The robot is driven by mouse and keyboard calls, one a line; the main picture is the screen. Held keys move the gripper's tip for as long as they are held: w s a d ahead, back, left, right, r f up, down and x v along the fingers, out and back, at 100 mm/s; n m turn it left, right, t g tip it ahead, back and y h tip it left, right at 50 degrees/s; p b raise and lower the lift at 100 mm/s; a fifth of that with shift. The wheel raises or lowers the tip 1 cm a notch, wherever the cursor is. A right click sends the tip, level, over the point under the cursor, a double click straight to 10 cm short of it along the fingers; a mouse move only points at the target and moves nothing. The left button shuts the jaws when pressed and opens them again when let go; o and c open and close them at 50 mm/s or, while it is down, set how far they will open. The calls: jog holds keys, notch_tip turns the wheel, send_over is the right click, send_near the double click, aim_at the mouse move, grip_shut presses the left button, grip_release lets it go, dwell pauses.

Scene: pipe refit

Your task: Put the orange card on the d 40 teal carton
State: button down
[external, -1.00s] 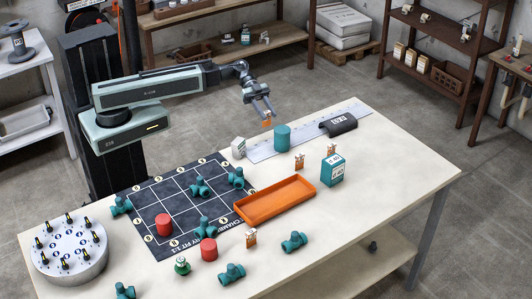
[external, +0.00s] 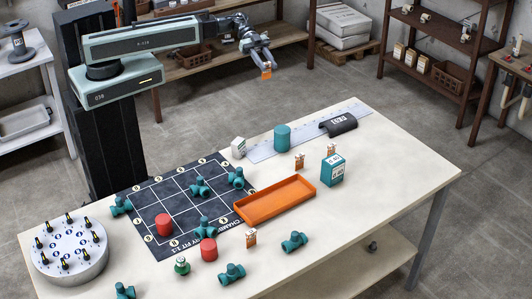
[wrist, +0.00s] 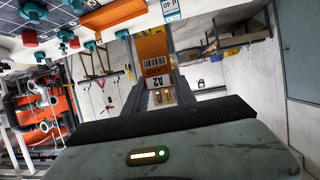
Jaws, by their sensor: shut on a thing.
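My gripper (external: 262,64) is shut on an orange card (external: 266,74), held high above the far side of the table. In the wrist view the card (wrist: 152,48) hangs between the fingers, its orange face and printed white label showing. The d 40 teal carton (external: 333,171) stands upright on the table, right of the orange tray and well below my gripper. Part of this carton (wrist: 171,10) also shows at the top edge of the wrist view.
An orange tray (external: 245,215) lies mid-table. Red cylinders and teal fittings lie around the dark mat (external: 150,197).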

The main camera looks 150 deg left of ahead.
aim_at(267, 63)
notch_tip(267, 63, up, 3)
jog(key=shift+r+p, duration=0.1)
jog(key=shift+p, duration=0.95)
jog(key=w+d+f+m+h+b, duration=0.25)
jog(key=w+f+b, duration=0.55)
jog(key=w, duration=0.4)
jog(key=w+d+f+m+h+b, duration=0.1)
jog(key=w+d+f+h+b, duration=0.15)
jog(key=w+f+b, duration=0.7)
jog(key=shift+g+y, duration=0.4)
jog(key=shift+y, duration=0.2)
jog(key=w+a+f+b, duration=0.1)
jog(key=w+a, duration=0.2)
jog(key=w, duration=0.1)
jog(key=w+a+f+b, duration=0.1)
jog(key=w+a, duration=0.2)
jog(key=w, duration=0.2)
jog(key=w+a+f+b, duration=0.1)
jog(key=w+a, duration=0.2)
jog(key=w, duration=0.2)
jog(key=shift+w+a+f, duration=0.2)
jog(key=shift+w+a, duration=0.05)
jog(key=shift+a, duration=0.05)
jog(key=shift+r, duration=0.25)
jog(key=shift+f, duration=0.2)
jog(key=c, duration=1)
grip_release()
